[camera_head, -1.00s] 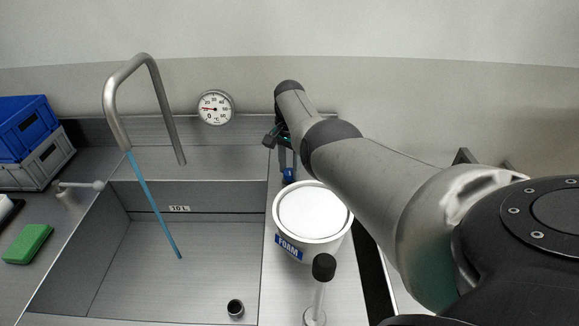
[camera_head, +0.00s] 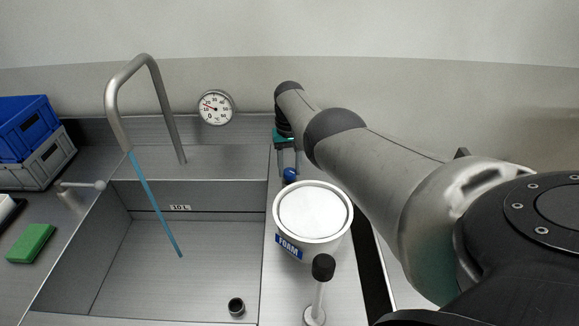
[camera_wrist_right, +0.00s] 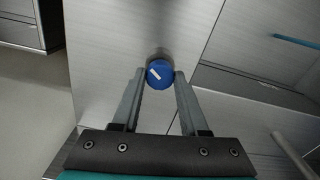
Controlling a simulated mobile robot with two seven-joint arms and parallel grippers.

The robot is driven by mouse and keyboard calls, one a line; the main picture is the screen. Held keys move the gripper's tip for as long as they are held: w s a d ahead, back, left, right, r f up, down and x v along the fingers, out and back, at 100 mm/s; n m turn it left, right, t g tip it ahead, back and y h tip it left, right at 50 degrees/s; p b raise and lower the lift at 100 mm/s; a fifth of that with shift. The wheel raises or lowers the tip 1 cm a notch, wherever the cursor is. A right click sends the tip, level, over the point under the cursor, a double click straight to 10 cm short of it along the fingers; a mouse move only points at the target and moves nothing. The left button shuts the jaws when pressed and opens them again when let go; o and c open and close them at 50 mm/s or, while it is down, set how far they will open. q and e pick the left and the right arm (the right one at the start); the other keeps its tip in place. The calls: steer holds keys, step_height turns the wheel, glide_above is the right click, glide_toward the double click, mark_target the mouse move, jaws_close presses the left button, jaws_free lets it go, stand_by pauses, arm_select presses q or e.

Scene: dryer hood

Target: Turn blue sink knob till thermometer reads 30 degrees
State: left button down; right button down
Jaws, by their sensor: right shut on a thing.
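The blue sink knob (camera_head: 290,175) stands on the right counter of the sink, behind the foam bucket. It also shows in the right wrist view (camera_wrist_right: 159,74), with a pale mark lying diagonally across its top. My right gripper (camera_wrist_right: 160,80) is shut on the knob, one finger on each side. Water runs as a blue stream (camera_head: 155,205) from the tap (camera_head: 118,95).
A white foam bucket (camera_head: 313,213) stands just in front of the knob. A black-topped lever (camera_head: 322,268) is nearer on the counter. A green sponge (camera_head: 30,243) and blue (camera_head: 25,128) and grey crates (camera_head: 40,162) are at left.

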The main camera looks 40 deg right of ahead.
steer(key=shift+n, duration=0.6)
steer(key=shift+c, duration=2.1)
jaws_free()
steer(key=shift+r+p, duration=0.65)
steer(key=shift+r, duration=0.05)
step_height(320, 180, up, 7)
steer(key=p, duration=0.5)
step_height(320, 180, up, 6)
glide_above(290, 171)
steer(key=shift+r, duration=0.4)
